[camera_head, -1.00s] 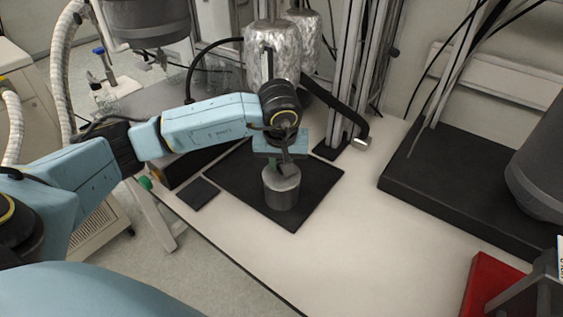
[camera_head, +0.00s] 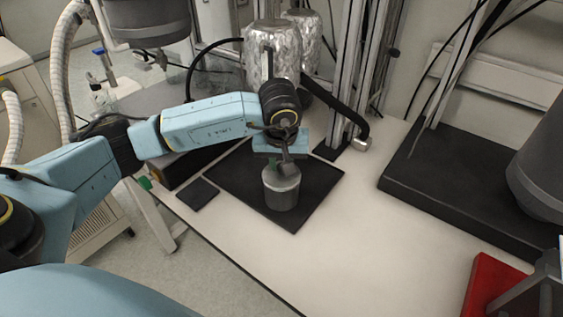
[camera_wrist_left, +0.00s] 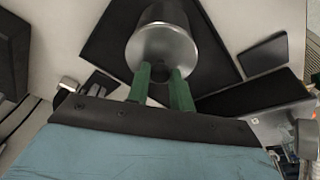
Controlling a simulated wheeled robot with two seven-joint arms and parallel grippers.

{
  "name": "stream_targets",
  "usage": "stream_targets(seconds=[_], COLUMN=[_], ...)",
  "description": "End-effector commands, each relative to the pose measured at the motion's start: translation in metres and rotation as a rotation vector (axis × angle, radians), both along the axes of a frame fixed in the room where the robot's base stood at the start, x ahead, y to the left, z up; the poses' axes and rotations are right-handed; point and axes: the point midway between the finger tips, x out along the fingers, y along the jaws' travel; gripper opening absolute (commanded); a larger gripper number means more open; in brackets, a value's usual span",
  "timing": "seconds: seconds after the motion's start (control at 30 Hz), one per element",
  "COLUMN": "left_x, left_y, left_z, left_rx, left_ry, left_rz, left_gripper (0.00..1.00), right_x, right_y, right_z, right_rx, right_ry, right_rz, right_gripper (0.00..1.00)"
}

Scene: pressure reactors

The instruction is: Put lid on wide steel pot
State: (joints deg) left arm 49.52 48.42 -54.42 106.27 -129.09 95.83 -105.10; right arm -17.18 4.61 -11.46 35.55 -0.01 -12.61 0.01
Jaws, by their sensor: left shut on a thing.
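The wide steel pot (camera_head: 281,195) stands upright on a black mat (camera_head: 318,205) in the head view. It also shows in the wrist view (camera_wrist_left: 165,14). A round grey lid (camera_wrist_left: 165,48) lies over or just above the pot's mouth; I cannot tell if it is fully seated. My left gripper (camera_head: 284,163) is directly above the pot, pointing down. Its green fingers (camera_wrist_left: 161,76) are shut on the lid's top, and its handle is mostly hidden between them. My right gripper is not in view.
Foil-wrapped vessels (camera_head: 271,58) and a metal frame (camera_head: 349,75) stand close behind the pot. A small dark pad (camera_head: 197,193) lies left of the mat. A black platform (camera_head: 460,195) and red box (camera_head: 490,280) are at right. The front white table is clear.

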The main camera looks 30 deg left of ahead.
Motion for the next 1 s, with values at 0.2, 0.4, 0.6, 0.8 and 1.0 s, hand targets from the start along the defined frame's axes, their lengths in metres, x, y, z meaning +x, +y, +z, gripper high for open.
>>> stream_targets(seconds=[0.2, 0.4, 0.6, 0.8, 1.0], left_x=[0.0001, 0.0000, -0.0001, 0.0000, 0.0000], left_y=[-0.0001, -0.0001, -0.0002, -0.0003, -0.0002], left_z=[0.0002, 0.0001, -0.0001, -0.0001, 0.0009], left_rx=[0.000, 0.000, 0.000, 0.000, 0.000], left_ry=[0.000, 0.000, 0.000, 0.000, 0.000], left_rz=[0.000, 0.000, 0.000, 0.000, 0.000], left_gripper=[0.33, 0.48, 0.60, 0.70, 0.70], right_x=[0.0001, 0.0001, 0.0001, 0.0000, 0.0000], right_y=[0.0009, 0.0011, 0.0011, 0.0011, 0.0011], right_z=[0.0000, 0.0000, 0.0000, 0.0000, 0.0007], right_rx=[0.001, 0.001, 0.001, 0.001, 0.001], right_ry=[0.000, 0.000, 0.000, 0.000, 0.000], right_rz=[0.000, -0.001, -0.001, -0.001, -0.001], right_gripper=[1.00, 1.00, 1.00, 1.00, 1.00])
